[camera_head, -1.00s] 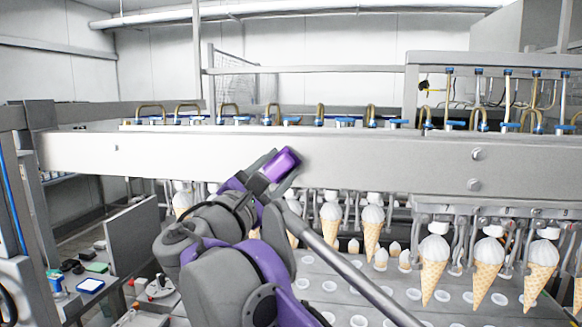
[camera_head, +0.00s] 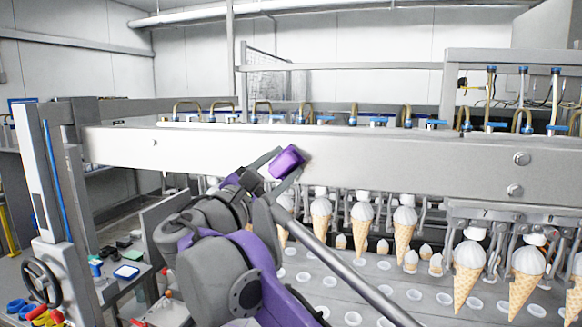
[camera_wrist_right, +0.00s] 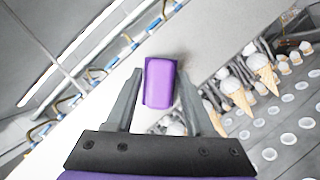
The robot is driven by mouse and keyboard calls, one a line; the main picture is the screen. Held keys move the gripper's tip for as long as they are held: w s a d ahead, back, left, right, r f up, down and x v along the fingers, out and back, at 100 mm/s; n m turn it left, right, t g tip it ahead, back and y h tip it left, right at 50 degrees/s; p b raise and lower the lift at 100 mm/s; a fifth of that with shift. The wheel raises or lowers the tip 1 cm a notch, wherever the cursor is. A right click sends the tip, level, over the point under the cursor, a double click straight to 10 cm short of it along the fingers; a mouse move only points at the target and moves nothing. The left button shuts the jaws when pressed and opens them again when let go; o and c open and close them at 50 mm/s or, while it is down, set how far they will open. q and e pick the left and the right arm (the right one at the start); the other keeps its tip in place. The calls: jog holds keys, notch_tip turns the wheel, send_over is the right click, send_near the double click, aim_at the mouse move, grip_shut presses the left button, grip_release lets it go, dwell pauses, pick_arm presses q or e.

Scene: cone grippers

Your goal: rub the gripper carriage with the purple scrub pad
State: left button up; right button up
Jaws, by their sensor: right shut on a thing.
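The purple scrub pad (camera_head: 286,162) is held between the fingertips of my right gripper (camera_head: 277,170); the right wrist view also shows the pad (camera_wrist_right: 159,82) between the two grey fingers (camera_wrist_right: 158,104). The gripper carriage is the long pale metal beam (camera_head: 400,165) running across the head view. The pad is in front of the carriage's front face, left of its middle, and appears against it; I cannot tell for sure whether it touches. The pad hides a small patch of the face. My left gripper is not in view.
Ice cream cones (camera_head: 468,270) hang from grippers below the carriage, over a tray with round holes (camera_head: 345,295). Hoses and blue fittings (camera_head: 435,123) line the carriage's top. A side table (camera_head: 125,272) with small items and a post (camera_head: 50,190) stand at left.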

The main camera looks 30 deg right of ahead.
jog(key=shift+w+a, duration=0.55)
jog(key=shift+w, duration=0.15)
jog(key=shift+s, duration=0.15)
jog(key=shift+s+a, duration=1.85)
jog(key=shift+a, duration=0.3)
jog(key=shift+s+a, duration=1)
jog(key=shift+a, duration=0.15)
jog(key=shift+w+d, duration=0.1)
jog(key=shift+w+d, duration=1.1)
jog(key=shift+d, duration=0.2)
jog(key=shift+w+d, duration=1.05)
jog(key=shift+d, duration=0.2)
